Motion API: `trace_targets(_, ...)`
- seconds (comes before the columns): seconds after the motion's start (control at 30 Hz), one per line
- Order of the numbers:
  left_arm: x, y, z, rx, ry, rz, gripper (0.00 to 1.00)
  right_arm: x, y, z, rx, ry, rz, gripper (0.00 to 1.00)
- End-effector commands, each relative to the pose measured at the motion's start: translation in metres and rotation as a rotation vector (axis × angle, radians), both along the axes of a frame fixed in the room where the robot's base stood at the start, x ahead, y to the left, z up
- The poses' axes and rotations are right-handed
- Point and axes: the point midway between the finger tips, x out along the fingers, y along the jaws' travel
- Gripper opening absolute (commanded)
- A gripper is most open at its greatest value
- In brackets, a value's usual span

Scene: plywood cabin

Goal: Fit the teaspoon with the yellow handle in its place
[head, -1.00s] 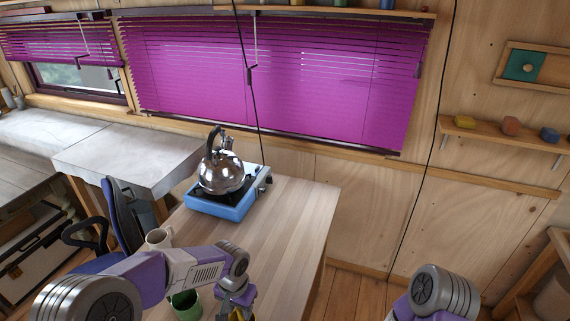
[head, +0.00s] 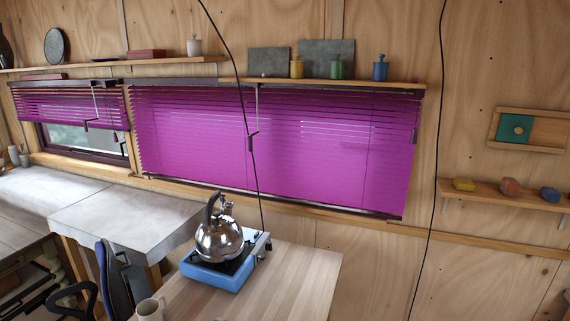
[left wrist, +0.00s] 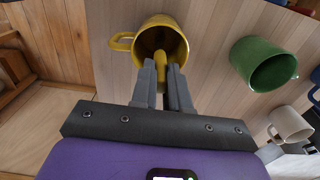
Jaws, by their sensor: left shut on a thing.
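My left gripper (left wrist: 168,82) shows in the left wrist view, its two grey fingers shut on the yellow handle of the teaspoon (left wrist: 174,76). The fingertips are at the mouth of a yellow mug (left wrist: 183,29), whose handle points left. The spoon's far end is hidden or too small to tell, so I cannot tell how deep it reaches into the mug. A green mug (left wrist: 247,54) and a white mug (left wrist: 289,124) stand to the right on the wooden table. My right gripper is in neither view now.
In the head view, a steel kettle (head: 219,240) sits on a blue stove (head: 218,274) on the table (head: 299,285). The wall shelf (head: 390,84) holds a yellow jar (head: 297,66), a green jar (head: 336,67) and a blue jar (head: 380,68). Coloured blocks (head: 510,187) stand on the right shelf.

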Motion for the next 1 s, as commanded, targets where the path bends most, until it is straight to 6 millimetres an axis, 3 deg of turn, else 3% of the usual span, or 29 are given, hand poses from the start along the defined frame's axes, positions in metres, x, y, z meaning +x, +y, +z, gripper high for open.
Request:
trace_targets(0.5,0.0,0.0,0.044,0.0,-0.001,0.0,0.0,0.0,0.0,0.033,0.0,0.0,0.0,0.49)
trace_targets(0.87,0.0,0.0,0.046,0.0,-0.001,0.0,0.0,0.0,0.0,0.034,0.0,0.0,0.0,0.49)
trace_targets(1.0,0.001,0.0,0.058,-0.001,-0.003,0.0,0.0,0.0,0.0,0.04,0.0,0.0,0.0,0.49)
